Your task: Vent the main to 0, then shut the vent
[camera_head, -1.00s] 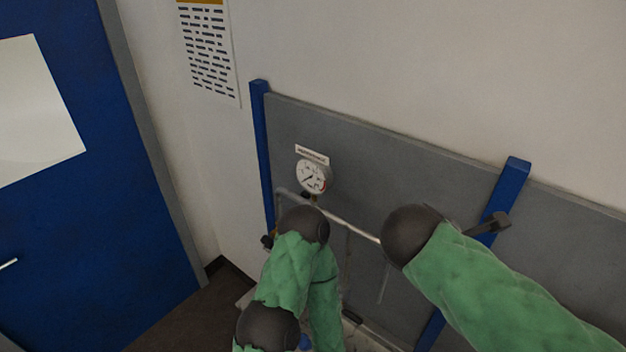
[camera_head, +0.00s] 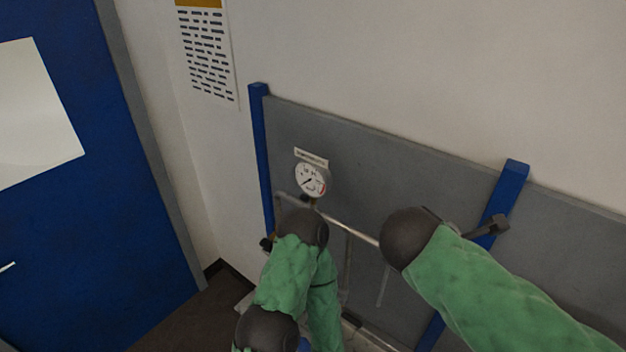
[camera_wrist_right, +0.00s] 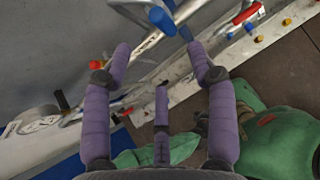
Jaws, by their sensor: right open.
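The pressure gauge (camera_head: 311,180), white-faced with a label above it, is fixed to the grey panel. Its dark needle seems to point lower left, but the scale is too small to read. The gauge also shows at the left of the right wrist view (camera_wrist_right: 38,124). A pale pipe (camera_head: 350,231) runs below it. In the right wrist view, my right gripper (camera_wrist_right: 160,62) is open, its purple fingers spread and empty. A blue handle (camera_wrist_right: 161,19) lies beyond the fingertips, apart from them. The arms hide the lower pipework in the head view. My left gripper cannot be made out.
A red handle (camera_wrist_right: 248,13) and small coloured knobs sit along the pale rail at the right wrist view's upper right. Blue posts (camera_head: 507,188) flank the grey panel (camera_head: 400,165). A blue door (camera_head: 90,220) stands at the left, with dark floor between.

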